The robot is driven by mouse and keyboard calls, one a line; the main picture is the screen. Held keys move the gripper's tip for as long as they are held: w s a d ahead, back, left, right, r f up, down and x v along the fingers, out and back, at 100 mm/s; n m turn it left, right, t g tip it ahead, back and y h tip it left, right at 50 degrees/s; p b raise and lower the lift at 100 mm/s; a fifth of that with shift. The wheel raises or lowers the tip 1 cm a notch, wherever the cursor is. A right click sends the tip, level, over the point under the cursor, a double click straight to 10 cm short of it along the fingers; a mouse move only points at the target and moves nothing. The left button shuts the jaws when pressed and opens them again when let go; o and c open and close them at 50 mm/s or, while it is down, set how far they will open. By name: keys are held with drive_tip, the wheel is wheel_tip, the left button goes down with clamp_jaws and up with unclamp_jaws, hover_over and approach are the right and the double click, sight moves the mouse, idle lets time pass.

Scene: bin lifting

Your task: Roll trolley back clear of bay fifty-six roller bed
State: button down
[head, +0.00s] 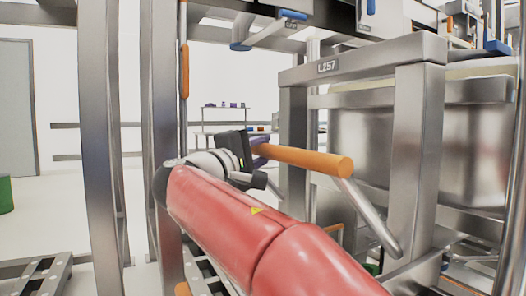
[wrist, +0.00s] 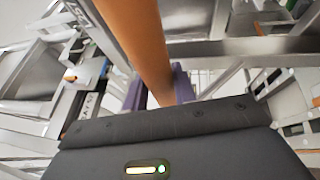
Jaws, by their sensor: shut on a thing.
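The trolley (head: 420,110) is a grey steel frame marked L257 at the right of the head view. An orange push handle (head: 310,158) on a bent steel tube sticks out from its near side. My gripper (head: 261,150) is at the far end of that handle. In the wrist view, the purple fingers of my gripper (wrist: 160,92) lie on both sides of the orange handle (wrist: 135,35), shut on it. A large steel bin (head: 420,150) sits within the frame. No bay fifty-six label is readable, and I cannot tell whether the trolley touches the roller bed.
Steel uprights (head: 100,130) stand close at the left of my arm. Perforated metal rails (head: 45,278) lie low at the left. A shelf with small items (head: 225,107) stands far back. Pale open floor shows at the left, near a grey door (head: 18,110) and a green container (head: 5,194).

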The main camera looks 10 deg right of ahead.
drive_tip(key=shift+s+d+r+m+h, duration=0.15)
drive_tip(key=shift+d+r+m+h, duration=0.2)
drive_tip(key=shift+d, duration=0.3)
drive_tip(key=c, duration=1.1)
unclamp_jaws()
drive_tip(key=shift+d, duration=0.25)
drive_tip(key=shift+c, duration=0.2)
drive_tip(key=shift+a+f+g, duration=0.15)
drive_tip(key=shift+a+g, duration=0.05)
drive_tip(key=shift+g, duration=0.1)
drive_tip(key=shift+a, duration=0.25)
drive_tip(key=v, duration=0.7)
drive_tip(key=shift+s, duration=0.25)
